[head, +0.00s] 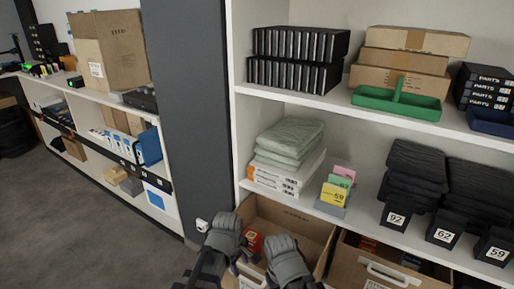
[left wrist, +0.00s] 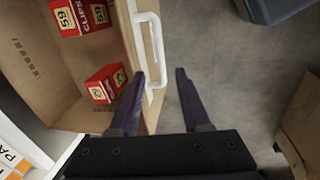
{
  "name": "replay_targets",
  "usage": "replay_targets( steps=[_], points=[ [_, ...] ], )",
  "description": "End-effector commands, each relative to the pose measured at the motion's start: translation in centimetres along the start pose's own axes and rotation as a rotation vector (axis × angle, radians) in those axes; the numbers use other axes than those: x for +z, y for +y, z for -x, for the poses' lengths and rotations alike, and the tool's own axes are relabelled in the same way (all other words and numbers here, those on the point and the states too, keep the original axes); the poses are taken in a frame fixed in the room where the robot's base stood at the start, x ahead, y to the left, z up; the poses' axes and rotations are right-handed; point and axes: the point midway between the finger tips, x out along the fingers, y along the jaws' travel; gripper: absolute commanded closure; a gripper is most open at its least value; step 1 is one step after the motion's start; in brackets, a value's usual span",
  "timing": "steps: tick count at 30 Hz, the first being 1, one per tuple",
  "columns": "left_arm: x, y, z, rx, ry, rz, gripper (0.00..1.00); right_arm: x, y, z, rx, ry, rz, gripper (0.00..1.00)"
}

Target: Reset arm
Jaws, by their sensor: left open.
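The right finger is over the grey floor. I cannot tell whether the finger touches the carton. In the head view my left gripper (head: 240,266) is low at the front of the carton, partly hidden by grey parts of my arms. My right gripper's jaws do not show.
Red clips boxes (left wrist: 104,83) are inside the carton. A second open carton (head: 350,262) stands to its right. The shelf above holds folded cloths (head: 290,138), coloured cards (head: 336,186) and black numbered boxes (head: 444,230). A grey post (head: 190,100) is at left. Floor (head: 70,215) is open at lower left.

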Motion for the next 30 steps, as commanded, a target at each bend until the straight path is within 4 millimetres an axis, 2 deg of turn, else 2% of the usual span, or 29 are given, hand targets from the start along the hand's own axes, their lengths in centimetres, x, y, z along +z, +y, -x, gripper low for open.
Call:
replay_targets(
  steps=[5,18,24,30],
  points=[
    [1.3,-0.3,4.8,-0.037,0.001,-0.187,0.53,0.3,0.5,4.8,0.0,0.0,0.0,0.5],
    [5.0,-2.5,18.2,-0.19,-0.046,-0.938,0.53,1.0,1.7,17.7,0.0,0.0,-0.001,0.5],
    [6.0,-3.5,22.4,-0.243,-0.086,-1.201,0.53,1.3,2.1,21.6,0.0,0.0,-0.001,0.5],
    [6.5,-3.9,24.0,-0.268,-0.108,-1.329,0.53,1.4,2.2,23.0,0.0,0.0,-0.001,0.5]
  ],
)
